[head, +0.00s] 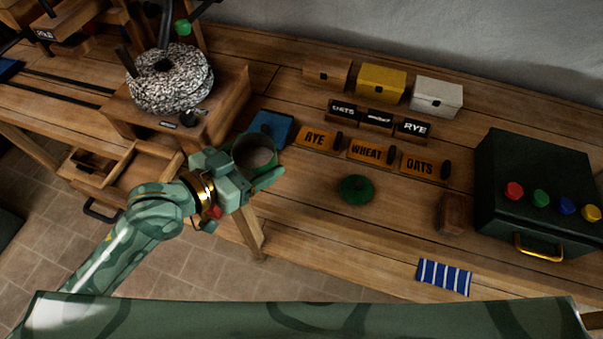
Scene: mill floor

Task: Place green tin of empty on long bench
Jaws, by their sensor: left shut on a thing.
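A green tin (253,152) without its lid is in my left gripper (249,174), just off the front edge of the long bench (310,240) or over it; I cannot tell the exact height. Its round mouth faces up and shows a greyish-brown inside; I cannot tell whether that is its bottom or contents. The gripper's jaws are shut on the tin, and one finger shows at its right side. A round green lid with a knob (356,189) lies on the bench to the right. My right gripper is not in view.
A stone mill (171,80) with an open drawer (128,165) stands left. A blue box (271,129) is behind the tin. Grain signs (371,152), small boxes (381,82), a wooden block (452,213), a striped cloth (444,277) and a dark button box (535,180) occupy the bench. Room is free around the lid.

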